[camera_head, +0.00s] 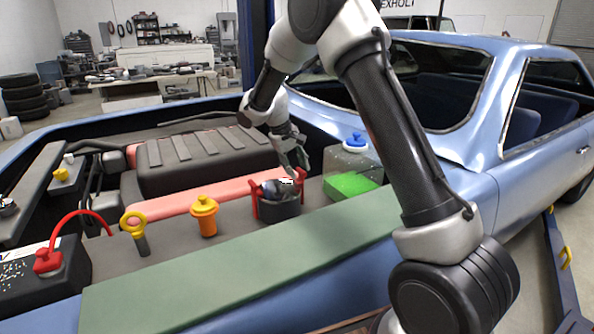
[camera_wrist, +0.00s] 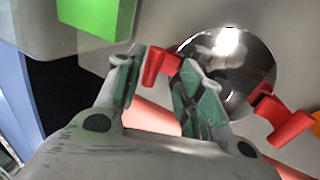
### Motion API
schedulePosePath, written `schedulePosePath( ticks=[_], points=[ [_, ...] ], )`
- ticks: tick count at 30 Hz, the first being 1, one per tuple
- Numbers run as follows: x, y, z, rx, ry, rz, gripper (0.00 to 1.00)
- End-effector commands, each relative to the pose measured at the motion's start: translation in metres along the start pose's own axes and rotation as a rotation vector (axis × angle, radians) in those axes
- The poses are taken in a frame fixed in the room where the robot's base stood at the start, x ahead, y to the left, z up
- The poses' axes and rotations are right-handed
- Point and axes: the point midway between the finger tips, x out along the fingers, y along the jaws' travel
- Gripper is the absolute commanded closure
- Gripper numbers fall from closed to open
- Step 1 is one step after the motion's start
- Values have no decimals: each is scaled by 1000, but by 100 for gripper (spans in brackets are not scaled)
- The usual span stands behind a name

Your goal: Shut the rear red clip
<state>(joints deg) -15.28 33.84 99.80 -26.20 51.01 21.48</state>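A dark round canister (camera_head: 280,210) with a shiny domed top (camera_wrist: 232,55) sits in the engine bay. One red clip (camera_head: 302,177) is on its right, far side, towards the green-filled tank. Another red clip (camera_head: 254,203) is on its left side, and it shows at the lower right in the wrist view (camera_wrist: 287,121). My gripper (camera_head: 296,166) is above the right-hand clip. In the wrist view, my gripper (camera_wrist: 158,82) is open, with that red clip (camera_wrist: 155,66) showing between its fingers. I cannot tell whether they touch or whether either clip is latched.
The clear tank with green fluid (camera_head: 350,185) and a blue cap (camera_head: 355,143) stands right of the canister. An orange cap (camera_head: 204,217), a yellow ring handle (camera_head: 133,220) and a battery (camera_head: 42,277) are to the left. A green mat (camera_head: 235,268) covers the near fender.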

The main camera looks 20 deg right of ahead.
Motion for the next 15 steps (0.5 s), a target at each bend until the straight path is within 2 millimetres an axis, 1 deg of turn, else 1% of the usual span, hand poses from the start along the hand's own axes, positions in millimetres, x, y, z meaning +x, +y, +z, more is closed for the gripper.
schedulePosePath(
  ticks=[1, 9, 12, 15],
  points=[
    [-12, 0, -1, 0, 6, -1, 62],
    [-72, -1, -1, -1, 5, -1, 62],
    [-87, -2, -1, -2, 3, -1, 62],
    [-98, -2, 0, -1, 3, -2, 62]
  ],
)
